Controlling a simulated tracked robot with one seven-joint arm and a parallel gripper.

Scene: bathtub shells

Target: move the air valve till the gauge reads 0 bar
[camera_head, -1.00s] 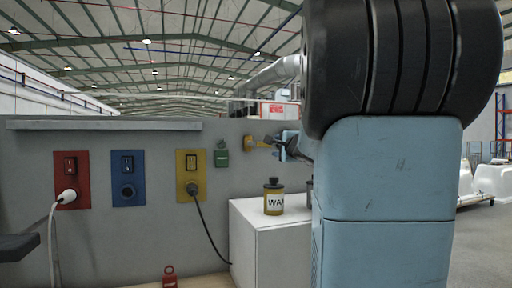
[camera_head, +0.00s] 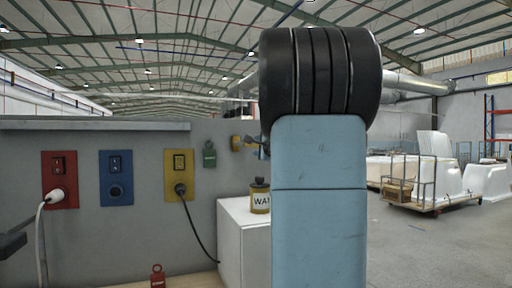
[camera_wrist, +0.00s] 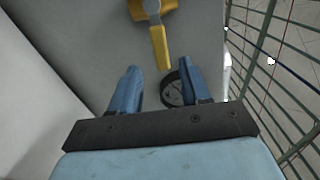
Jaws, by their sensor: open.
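The air valve shows in the wrist view as a yellow lever (camera_wrist: 159,46) on a grey hub with a yellow body at the top. In the head view its yellow body (camera_head: 236,143) is on the grey wall, partly hidden. My gripper (camera_wrist: 158,66) is open in the wrist view, its two blue fingers apart, with the lever's lower end seen between the fingertips. I cannot tell whether they touch. A round dark-rimmed gauge (camera_wrist: 172,92) sits behind the right finger, partly covered. Its reading is too small to make out. In the head view my arm hides most of the gripper.
Red (camera_head: 60,195), blue (camera_head: 116,195) and yellow (camera_head: 173,192) socket plates are on the wall, with cords from the red and yellow ones. A green padlock (camera_head: 209,156) hangs there. A wax can (camera_head: 260,203) stands on a white cabinet (camera_head: 232,222).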

